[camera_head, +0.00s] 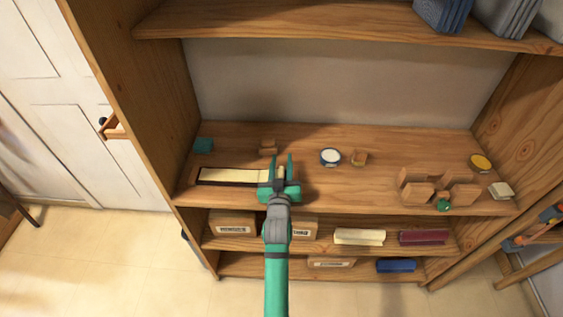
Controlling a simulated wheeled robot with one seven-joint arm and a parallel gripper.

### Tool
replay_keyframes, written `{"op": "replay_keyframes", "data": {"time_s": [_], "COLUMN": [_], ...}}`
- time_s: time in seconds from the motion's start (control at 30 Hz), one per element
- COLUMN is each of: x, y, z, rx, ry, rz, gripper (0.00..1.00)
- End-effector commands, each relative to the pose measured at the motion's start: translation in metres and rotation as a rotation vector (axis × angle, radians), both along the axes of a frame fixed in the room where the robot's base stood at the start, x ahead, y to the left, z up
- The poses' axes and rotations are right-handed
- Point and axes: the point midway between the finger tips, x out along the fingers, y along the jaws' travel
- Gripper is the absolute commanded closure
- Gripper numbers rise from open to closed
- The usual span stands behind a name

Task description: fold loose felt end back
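A long cream strip (235,175), which looks like the felt, lies on a dark-edged base on the left part of the middle shelf. Its right end runs up to my gripper (281,164). My gripper is green with two fingers pointing toward the back of the shelf. The fingers stand apart, and a small cream piece (281,172) shows between them. I cannot tell whether this piece is the loose felt end or whether the fingers press on it. My gripper and wrist hide what lies right under them.
On the shelf (350,190) are a teal block (204,145), a small wooden block (268,147), a white round tin (330,157), a small wooden box (360,158), several wooden blocks (418,193), and a yellow-topped tin (480,162). An upper shelf (330,22) overhangs the back.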

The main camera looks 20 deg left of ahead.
Motion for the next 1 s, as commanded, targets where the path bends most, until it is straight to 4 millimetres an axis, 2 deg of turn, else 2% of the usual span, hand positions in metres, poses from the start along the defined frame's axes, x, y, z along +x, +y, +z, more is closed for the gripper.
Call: {"op": "replay_keyframes", "data": {"time_s": [0.23, 0.27, 0.3, 0.4, 0.77, 1.0], "x": [0.001, 0.001, 0.001, 0.001, 0.0, -0.001], "y": [0.0, 0.0, 0.0, 0.0, 0.001, 0.007], "z": [0.0, 0.0, 0.0, 0.0, 0.002, 0.012], "rx": [0.0, 0.0, 0.0, 0.0, -0.024, -0.14], "ry": [0.0, 0.0, 0.0, 0.0, -0.008, -0.043], "rz": [0.0, 0.0, 0.0, 0.0, 0.0, 0.003], "gripper": [0.68, 0.7, 0.8, 1.0, 1.0, 1.0]}}
